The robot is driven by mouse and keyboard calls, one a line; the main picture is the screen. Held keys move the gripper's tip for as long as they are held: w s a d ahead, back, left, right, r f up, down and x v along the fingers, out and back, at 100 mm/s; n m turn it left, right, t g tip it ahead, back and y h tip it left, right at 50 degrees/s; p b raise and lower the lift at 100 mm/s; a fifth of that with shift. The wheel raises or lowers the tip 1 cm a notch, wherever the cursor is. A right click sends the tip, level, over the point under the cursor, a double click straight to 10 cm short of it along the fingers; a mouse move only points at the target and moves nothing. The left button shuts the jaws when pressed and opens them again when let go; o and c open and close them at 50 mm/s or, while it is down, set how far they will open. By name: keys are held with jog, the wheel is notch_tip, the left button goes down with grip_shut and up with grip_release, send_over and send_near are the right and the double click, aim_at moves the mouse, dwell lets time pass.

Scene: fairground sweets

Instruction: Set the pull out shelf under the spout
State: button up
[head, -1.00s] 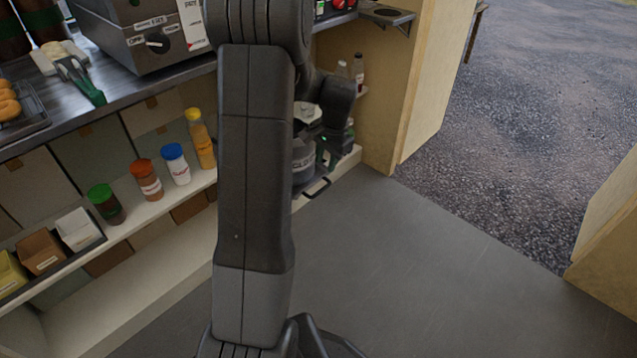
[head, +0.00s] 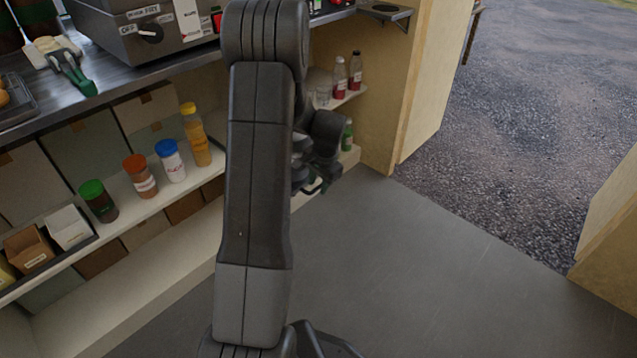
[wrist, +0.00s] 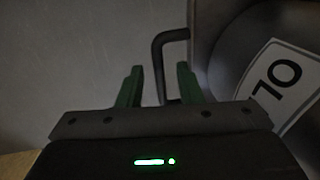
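My gripper (wrist: 159,68) is open, with its green fingers apart. In the wrist view a dark bent bar handle (wrist: 157,62) runs between the fingers, with visible gaps on both sides. Right of it is a dark grey rounded container with a white label (wrist: 283,80) reading "10" or "OL". In the head view the dark handle (head: 314,189) shows low beside my wrist. My arm hides my fingertips, the container and most of whatever the handle belongs to, so I cannot make out the pull out shelf itself. I cannot identify a spout.
A metal bracket with a round hole (head: 385,11) sticks out from the counter end. The grey floor (head: 400,270) is clear.

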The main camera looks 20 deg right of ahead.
grip_shut()
jog(key=shift+w, duration=0.1)
jog(key=w+a+p, duration=0.1)
jog(key=w, duration=0.2)
jog(key=w+a+p, duration=0.1)
jog(key=w, duration=0.2)
jog(key=w+a+p, duration=0.1)
jog(key=w+a, duration=0.1)
jog(key=w, duration=0.1)
jog(key=shift+w+p, duration=0.2)
jog(key=shift+p, duration=0.1)
grip_release()
jog(key=r+p, duration=0.1)
jog(key=r, duration=0.3)
jog(key=s+r+p, duration=0.1)
jog(key=r, duration=0.4)
jog(key=s+d+r+p, duration=0.1)
jog(key=r, duration=0.3)
jog(key=shift+s+r+p, duration=0.2)
jog(key=shift+r+p, duration=0.1)
jog(key=shift+p, duration=0.05)
